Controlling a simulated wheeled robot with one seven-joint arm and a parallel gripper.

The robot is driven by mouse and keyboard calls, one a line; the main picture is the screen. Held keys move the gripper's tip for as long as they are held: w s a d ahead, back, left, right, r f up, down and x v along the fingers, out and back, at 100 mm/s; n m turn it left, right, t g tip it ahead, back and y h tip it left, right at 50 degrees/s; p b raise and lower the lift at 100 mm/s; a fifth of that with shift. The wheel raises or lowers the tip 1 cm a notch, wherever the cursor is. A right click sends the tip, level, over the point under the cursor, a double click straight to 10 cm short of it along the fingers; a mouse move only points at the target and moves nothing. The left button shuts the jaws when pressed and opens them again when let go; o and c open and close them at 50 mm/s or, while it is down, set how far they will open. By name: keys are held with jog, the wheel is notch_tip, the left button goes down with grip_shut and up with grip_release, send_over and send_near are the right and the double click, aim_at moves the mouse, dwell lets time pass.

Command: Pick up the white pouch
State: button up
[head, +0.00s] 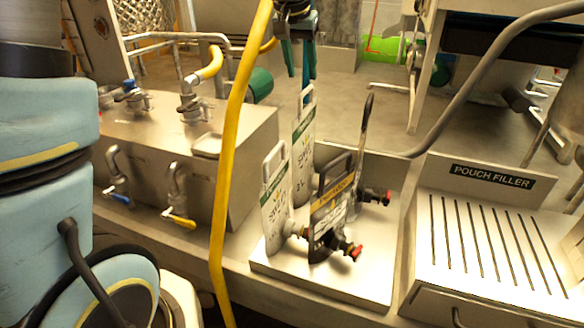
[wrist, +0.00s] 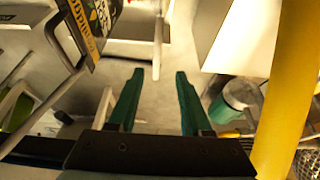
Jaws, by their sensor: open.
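Two white pouches with green-and-black print stand upright on a pale metal tray (head: 355,268) in the head view. One white pouch (head: 275,205) is at the front left. The other white pouch (head: 304,150) is just behind it, its handle loop uppermost. My gripper (head: 299,72) points down above the rear white pouch, its teal fingers apart and close to that handle. Whether they touch it is unclear. I cannot clearly identify a white pouch there.
Dark pouches with a yellow label (head: 330,205) and red-tipped spouts stand right of the white ones. A yellow hose (head: 232,140) crosses in front of a metal box with taps (head: 195,150). A slotted pouch filler (head: 490,245) is at right.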

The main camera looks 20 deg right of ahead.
send_over(307, 106)
jog(key=a, duration=0.2)
notch_tip(307, 106, down, 4)
jog(key=shift+w+d+f+p, duration=0.1)
jog(key=shift+d+f+p, duration=0.35)
jog(key=shift+f, duration=0.45)
jog(key=shift+s+d+f+p, duration=0.1)
jog(key=shift+d+f+p, duration=0.2)
jog(key=shift+f+p, duration=0.45)
jog(key=shift+w+d+f+p, duration=0.1)
jog(key=shift+d+f+p, duration=0.25)
jog(key=shift+f, duration=0.7)
grip_shut()
